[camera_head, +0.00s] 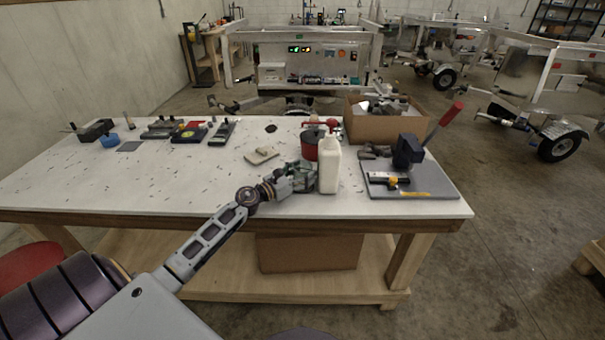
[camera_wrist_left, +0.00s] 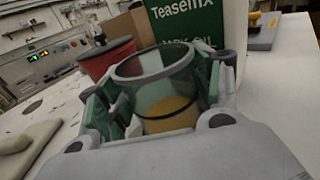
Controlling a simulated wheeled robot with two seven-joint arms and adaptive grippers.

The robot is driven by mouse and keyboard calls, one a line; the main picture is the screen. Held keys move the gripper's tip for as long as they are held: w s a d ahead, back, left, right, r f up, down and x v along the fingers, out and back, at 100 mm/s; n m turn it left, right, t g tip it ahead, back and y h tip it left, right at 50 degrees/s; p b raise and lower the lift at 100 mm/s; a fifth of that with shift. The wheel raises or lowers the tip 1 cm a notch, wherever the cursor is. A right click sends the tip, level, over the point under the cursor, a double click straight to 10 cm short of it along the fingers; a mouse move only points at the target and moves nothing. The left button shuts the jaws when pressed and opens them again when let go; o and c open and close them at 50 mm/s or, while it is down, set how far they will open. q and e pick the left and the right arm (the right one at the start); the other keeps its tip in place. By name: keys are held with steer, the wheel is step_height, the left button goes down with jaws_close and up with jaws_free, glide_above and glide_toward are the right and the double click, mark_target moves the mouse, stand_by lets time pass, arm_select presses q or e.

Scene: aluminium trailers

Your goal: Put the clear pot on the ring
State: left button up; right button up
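The clear pot (camera_wrist_left: 165,92) is a see-through cup with a grey rim and something yellow low inside. It stands between the green-padded fingers of my left gripper (camera_wrist_left: 160,112), which appear to press on both its sides. In the head view my left gripper (camera_head: 298,178) is over the front of the table, just left of a white bottle, and mostly hides the pot. I cannot tell whether the pot touches the table. A dark ring-like round mark (camera_head: 271,128) lies on the table further back; it also shows in the left wrist view (camera_wrist_left: 33,107). My right gripper is out of view.
The white bottle (camera_head: 329,168) and a red pot (camera_head: 311,145) stand close by my left gripper. A beige block (camera_head: 262,155) lies to its left. A grey plate (camera_head: 440,187) with a red-handled press is at right, a cardboard box (camera_head: 372,127) behind. The table's left-middle is mostly clear.

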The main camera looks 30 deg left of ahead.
arm_select(q)
steer(key=shift+o, duration=0.9)
steer(key=shift+r, duration=0.15)
